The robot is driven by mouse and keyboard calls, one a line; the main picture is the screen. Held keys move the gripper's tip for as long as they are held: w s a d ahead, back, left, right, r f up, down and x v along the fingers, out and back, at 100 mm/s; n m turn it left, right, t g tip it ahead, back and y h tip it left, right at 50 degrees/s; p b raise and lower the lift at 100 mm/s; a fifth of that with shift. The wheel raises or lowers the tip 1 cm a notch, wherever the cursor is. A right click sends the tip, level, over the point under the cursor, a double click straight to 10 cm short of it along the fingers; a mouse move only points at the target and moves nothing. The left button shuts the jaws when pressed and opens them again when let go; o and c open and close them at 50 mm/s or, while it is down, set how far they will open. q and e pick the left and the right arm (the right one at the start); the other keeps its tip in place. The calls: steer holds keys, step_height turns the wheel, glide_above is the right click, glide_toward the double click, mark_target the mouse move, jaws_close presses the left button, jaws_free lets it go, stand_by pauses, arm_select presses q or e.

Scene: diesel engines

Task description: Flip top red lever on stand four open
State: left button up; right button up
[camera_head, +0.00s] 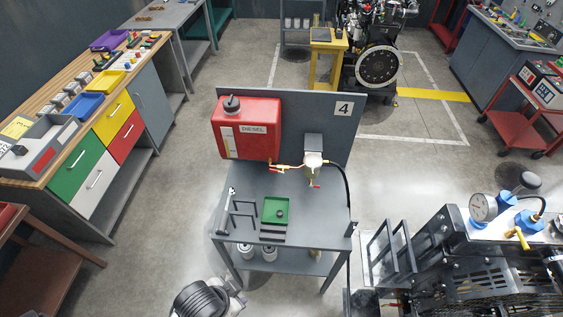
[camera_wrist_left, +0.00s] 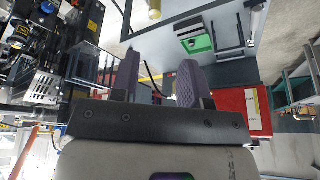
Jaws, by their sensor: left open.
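Stand four (camera_head: 325,228) is a grey metal table with a back panel marked 4. A red diesel tank (camera_head: 246,128) is mounted at its left. A small red lever (camera_head: 275,170) sits at the tank's outlet, at the left end of a brass fuel line. A lower red lever (camera_head: 316,185) is under the filter. My left gripper shows in the left wrist view (camera_wrist_left: 160,80), open and empty, its dark padded fingers apart. Part of the tank (camera_wrist_left: 236,110) is beyond them, right of the fingers; no lever can be made out there. My right gripper is out of view.
A green tray (camera_head: 268,222) and small black frame (camera_head: 243,208) stand on the tabletop. A black hose (camera_head: 347,185) runs down its right side. An engine (camera_head: 490,250) with a gauge is close at the right. Floor left of the stand is clear.

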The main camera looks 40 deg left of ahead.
arm_select(q)
steer(key=w+a+f+t+b, duration=0.1)
steer(key=w+f+t+b, duration=0.15)
steer(key=w+b, duration=0.35)
steer(key=w+a+f+t+b, duration=0.1)
steer(key=w+f+b, duration=0.3)
steer(key=w+b, duration=0.15)
steer(key=m+t+y+b, duration=0.7)
steer(key=m+t+y, duration=0.15)
steer(key=m, duration=0.45)
glide_toward(272, 171)
steer(key=shift+g+y, duration=0.35)
steer(key=shift+g, duration=0.05)
steer(key=x, duration=0.7)
steer(key=shift+w+r, duration=0.15)
steer(key=shift+w, duration=0.25)
steer(key=shift+b+x, duration=0.35)
steer(key=shift+x, duration=0.55)
steer(key=shift+c, duration=0.4)
